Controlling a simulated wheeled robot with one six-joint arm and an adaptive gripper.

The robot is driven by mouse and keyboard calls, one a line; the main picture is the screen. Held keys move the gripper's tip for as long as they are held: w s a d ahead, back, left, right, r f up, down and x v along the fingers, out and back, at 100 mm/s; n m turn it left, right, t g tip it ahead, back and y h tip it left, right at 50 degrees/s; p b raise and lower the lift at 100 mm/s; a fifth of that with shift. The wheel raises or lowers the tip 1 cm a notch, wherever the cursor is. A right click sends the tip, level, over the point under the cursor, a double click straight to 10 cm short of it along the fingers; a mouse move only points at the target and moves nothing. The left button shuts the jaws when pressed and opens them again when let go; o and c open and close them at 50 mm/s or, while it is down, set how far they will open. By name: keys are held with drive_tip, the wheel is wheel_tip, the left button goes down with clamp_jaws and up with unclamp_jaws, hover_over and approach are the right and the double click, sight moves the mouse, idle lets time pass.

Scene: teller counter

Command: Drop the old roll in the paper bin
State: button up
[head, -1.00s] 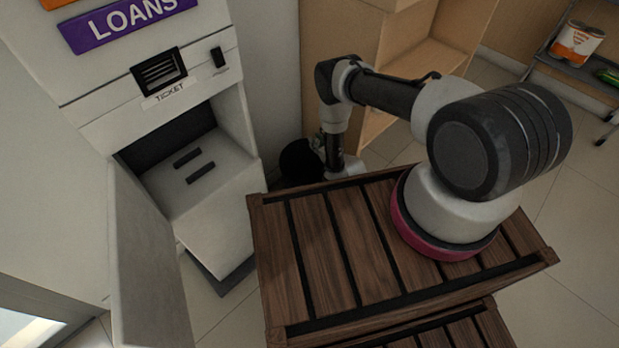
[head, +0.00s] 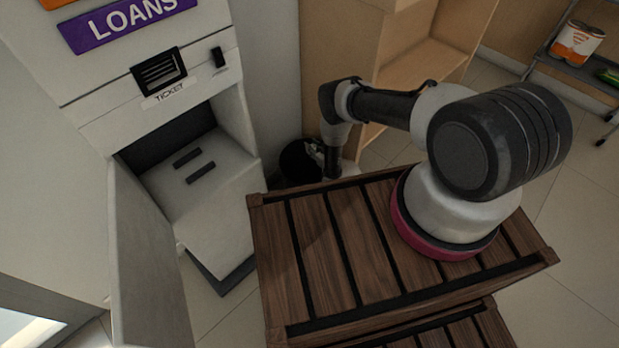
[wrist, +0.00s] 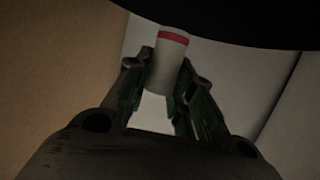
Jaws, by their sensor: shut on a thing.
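The old roll (wrist: 166,68) is a small white cylinder with a red band at its top end in the wrist view. My gripper (wrist: 164,78) is shut on it, one finger on each side. In the head view my gripper is low behind the wooden crate, beside or over the black round bin (head: 296,160), and too small to show clearly. The roll cannot be made out there. The bin is partly hidden by my arm and the crate. A black shape fills the top of the wrist view, just beyond the roll.
The wooden slatted crate (head: 309,262) stands in front, under my arm's base. A ticket machine (head: 216,177) with its door open stands at the left, close to the bin. A wooden shelf unit (head: 345,40) is behind.

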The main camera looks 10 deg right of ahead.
drive_tip(key=o, duration=0.9)
drive_tip(key=shift+c, duration=0.2)
drive_tip(key=v, duration=1.2)
